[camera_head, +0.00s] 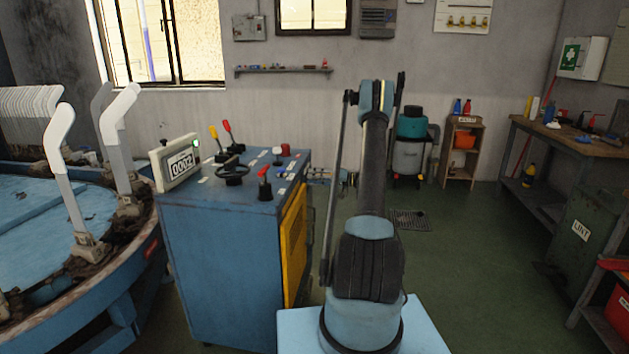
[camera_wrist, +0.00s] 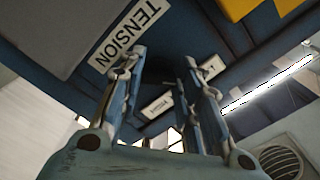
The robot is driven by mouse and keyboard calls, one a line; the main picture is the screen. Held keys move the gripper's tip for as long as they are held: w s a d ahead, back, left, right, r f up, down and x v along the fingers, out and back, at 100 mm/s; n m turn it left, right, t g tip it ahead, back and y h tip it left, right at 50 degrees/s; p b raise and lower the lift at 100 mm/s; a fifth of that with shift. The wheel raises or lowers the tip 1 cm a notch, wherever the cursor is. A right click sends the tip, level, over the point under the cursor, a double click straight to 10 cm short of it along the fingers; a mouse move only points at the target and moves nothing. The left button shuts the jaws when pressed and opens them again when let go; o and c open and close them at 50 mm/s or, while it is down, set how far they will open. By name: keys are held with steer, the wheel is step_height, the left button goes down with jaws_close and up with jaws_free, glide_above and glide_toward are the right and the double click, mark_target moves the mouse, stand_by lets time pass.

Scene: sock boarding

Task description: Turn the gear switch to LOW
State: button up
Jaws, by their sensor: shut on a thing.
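The blue control cabinet (camera_head: 222,262) stands left of my arm in the head view. Its top carries a red-knobbed lever (camera_head: 264,184), a black handwheel (camera_head: 232,174), and yellow and red levers behind. I cannot read which control is the gear switch. In the wrist view my gripper (camera_wrist: 163,62) reaches up against a dark blue surface. A "TENSION" label (camera_wrist: 126,35) is beside its left finger, and a smaller, unreadable label (camera_wrist: 157,106) shows between the fingers. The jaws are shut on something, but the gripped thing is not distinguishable. The gripper is not clearly visible in the head view.
A counter box reading 0002 (camera_head: 178,164) sits at the cabinet's left corner. A round blue machine (camera_head: 40,215) with white sock forms fills the left. A workbench (camera_head: 545,140) and a green LINT bin (camera_head: 585,225) stand at the right. The floor (camera_head: 470,255) between is open.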

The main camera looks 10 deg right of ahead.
steer(key=shift+f+n, duration=0.15)
steer(key=shift+n, duration=0.95)
steer(key=shift+w, duration=0.1)
steer(key=o, duration=1)
steer(key=shift+o, duration=0.2)
steer(key=shift+d, duration=0.1)
steer(key=v, duration=1.2)
